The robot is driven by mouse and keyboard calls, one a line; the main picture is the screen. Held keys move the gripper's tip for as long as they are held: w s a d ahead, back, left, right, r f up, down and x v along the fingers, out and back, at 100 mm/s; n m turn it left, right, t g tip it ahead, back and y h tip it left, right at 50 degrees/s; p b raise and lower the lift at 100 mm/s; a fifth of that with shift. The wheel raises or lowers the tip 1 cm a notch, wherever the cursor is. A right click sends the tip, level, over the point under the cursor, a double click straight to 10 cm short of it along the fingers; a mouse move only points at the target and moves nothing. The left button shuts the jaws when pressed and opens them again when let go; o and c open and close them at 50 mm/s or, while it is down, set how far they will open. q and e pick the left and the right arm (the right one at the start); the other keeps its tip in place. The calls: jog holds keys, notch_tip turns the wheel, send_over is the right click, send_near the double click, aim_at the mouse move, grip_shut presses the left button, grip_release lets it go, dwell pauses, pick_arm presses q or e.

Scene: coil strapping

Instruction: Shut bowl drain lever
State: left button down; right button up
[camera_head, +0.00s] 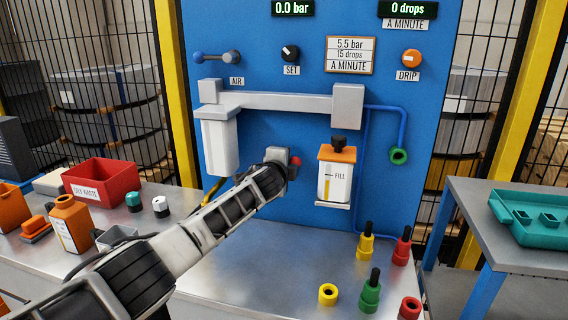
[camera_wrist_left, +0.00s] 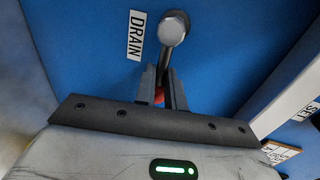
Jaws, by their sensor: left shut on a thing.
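The drain lever (camera_wrist_left: 168,60) is a grey metal arm on a round pivot, beside a DRAIN label (camera_wrist_left: 137,36) on the blue panel. Its red end shows between the fingers in the left wrist view. My left gripper (camera_wrist_left: 162,88) is shut on this lever. In the head view a red knob (camera_head: 296,161) shows at the end of my left arm, which covers most of the lever. The white bowl (camera_head: 219,146) hangs on the panel just left of my gripper. My right gripper is not in view.
A FILL reservoir with an orange top (camera_head: 337,175) stands close right of my gripper. A red waste bin (camera_head: 101,180) and an orange can (camera_head: 72,222) are at left. The bench front centre is clear.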

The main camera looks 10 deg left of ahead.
pick_arm(q)
jog(key=shift+d+r, duration=0.15)
jog(key=shift+d, duration=0.15)
jog(key=c, duration=1.5)
grip_release()
jog(key=shift+s+a, duration=0.1)
jog(key=shift+a, duration=0.05)
jog(key=p+v, duration=0.1)
jog(key=v, duration=1.4)
jog(key=shift+s, duration=0.35)
jog(key=s+d+f+n+g+h, duration=0.3)
jog(key=s+f, duration=0.4)
jog(key=f, duration=0.6)
jog(key=s+a+f+n+g, duration=0.1)
jog(key=s+a+f+n, duration=0.1)
jog(key=s+f+n, duration=0.2)
jog(key=s+a+f+n+y, duration=0.1)
jog(key=s+f+n, duration=0.4)
jog(key=s, duration=0.8)
jog(key=s+a+f+n+g, duration=0.1)
jog(key=s+a+f+n, duration=0.2)
jog(key=s+f, duration=0.5)
jog(key=shift+s+f+n+g+y, duration=0.3)
jog(key=shift+s+n, duration=0.05)
jog(key=shift+n, duration=0.45)
